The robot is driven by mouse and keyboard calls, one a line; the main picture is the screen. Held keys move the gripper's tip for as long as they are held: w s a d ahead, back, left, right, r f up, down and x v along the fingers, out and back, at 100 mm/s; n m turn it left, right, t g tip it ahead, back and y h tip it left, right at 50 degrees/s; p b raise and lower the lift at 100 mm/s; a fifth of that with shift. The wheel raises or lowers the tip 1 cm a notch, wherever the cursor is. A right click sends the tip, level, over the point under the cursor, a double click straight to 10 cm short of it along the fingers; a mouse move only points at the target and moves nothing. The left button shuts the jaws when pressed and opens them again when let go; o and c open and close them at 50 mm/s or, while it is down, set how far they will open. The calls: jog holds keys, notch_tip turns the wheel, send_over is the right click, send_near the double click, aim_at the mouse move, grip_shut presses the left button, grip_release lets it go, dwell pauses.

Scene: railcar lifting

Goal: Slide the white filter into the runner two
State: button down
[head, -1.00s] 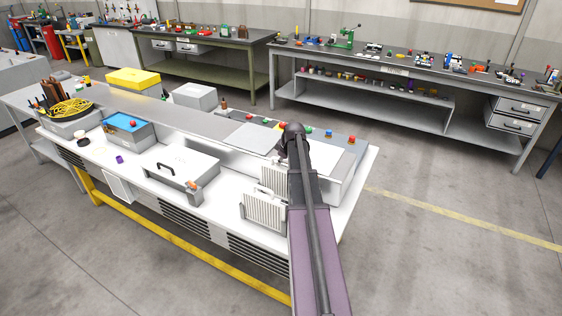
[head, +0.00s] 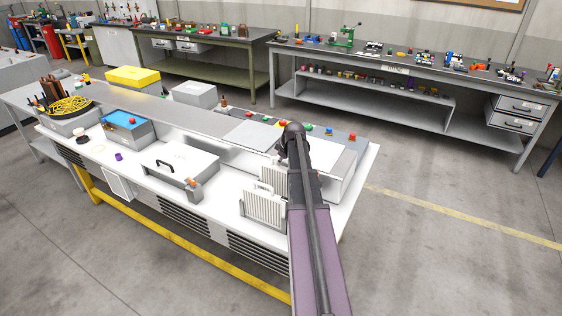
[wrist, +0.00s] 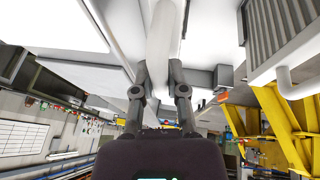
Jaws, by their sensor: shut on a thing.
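In the wrist view my gripper (wrist: 160,68) has one finger on each side of a smooth white piece, which I take to be the white filter (wrist: 165,30); its far end runs out of the picture. In the head view two white pleated panels stand upright on the white bench, a nearer one (head: 264,208) and a farther one (head: 273,174). My arm covers their right side and hides my fingertips, so I cannot tell which panel, if either, is held. A ribbed panel (wrist: 284,32) also shows in the wrist view, apart from my fingers. No runner label is readable.
A white lidded box (head: 180,165) with a black handle stands left of the panels on the white bench (head: 228,205). A blue-topped box (head: 126,124) and coiled yellow cable (head: 70,106) are farther left. Open floor lies right of the bench.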

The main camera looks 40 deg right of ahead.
jog(key=shift+f+b, duration=0.9)
jog(key=shift+f, duration=0.1)
jog(key=c, duration=0.6)
grip_release()
jog(key=shift+r, duration=0.1)
jog(key=shift+r, duration=0.1)
notch_tip(320, 180, up, 15)
jog(key=p, duration=1.5)
jog(key=shift+a, duration=0.15)
dwell(0.5)
